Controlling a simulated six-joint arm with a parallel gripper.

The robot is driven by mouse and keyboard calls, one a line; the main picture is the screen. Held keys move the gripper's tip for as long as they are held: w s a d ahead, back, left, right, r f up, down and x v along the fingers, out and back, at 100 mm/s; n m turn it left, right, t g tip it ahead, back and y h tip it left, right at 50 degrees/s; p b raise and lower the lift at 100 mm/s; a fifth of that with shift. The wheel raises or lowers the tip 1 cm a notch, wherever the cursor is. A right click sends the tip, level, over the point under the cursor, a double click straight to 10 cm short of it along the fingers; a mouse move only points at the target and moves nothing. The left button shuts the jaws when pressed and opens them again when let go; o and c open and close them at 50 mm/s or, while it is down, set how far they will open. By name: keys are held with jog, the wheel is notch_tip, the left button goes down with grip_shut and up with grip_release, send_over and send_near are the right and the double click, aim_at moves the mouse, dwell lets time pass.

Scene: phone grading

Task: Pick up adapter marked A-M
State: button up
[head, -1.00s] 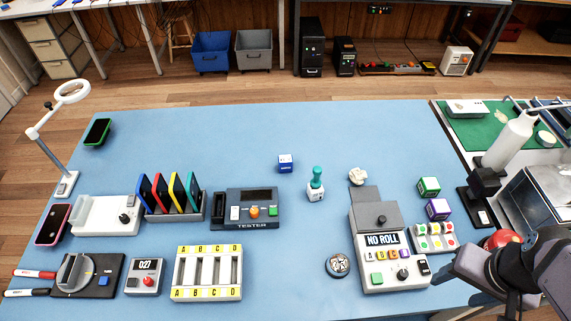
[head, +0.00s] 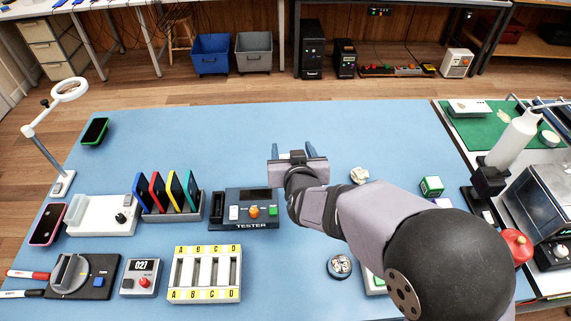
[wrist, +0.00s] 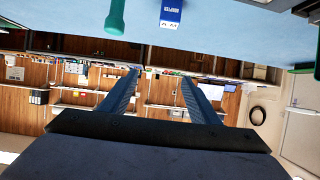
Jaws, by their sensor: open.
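My gripper (head: 295,150) is open, with its two blue fingers apart, over the middle of the blue table beyond the tester. In the wrist view my gripper (wrist: 160,76) has nothing between its fingers. A small blue block with a white face (wrist: 171,12) shows at the top of the wrist view, apart from the fingers. It may be the adapter, but its lettering is too small to read surely.
The tester (head: 253,212) stands just left of my arm, beside a rack of coloured cards (head: 170,194). The lettered slot tray (head: 206,246) is at the front.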

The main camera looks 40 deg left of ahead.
jog(key=f, duration=0.8)
jog(key=a+f, duration=0.1)
jog(key=f, duration=0.3)
jog(key=shift+s, duration=0.4)
jog(key=shift+w+a, duration=0.1)
jog(key=shift+p+x, duration=0.35)
jog(key=shift+x, duration=0.6)
jog(key=shift+w+p+x, duration=0.2)
jog(key=shift+p+x, duration=0.65)
jog(key=shift+x, duration=1.6)
jog(key=shift+w+r, duration=0.1)
jog(key=shift+r, duration=0.05)
jog(key=shift+c, duration=0.3)
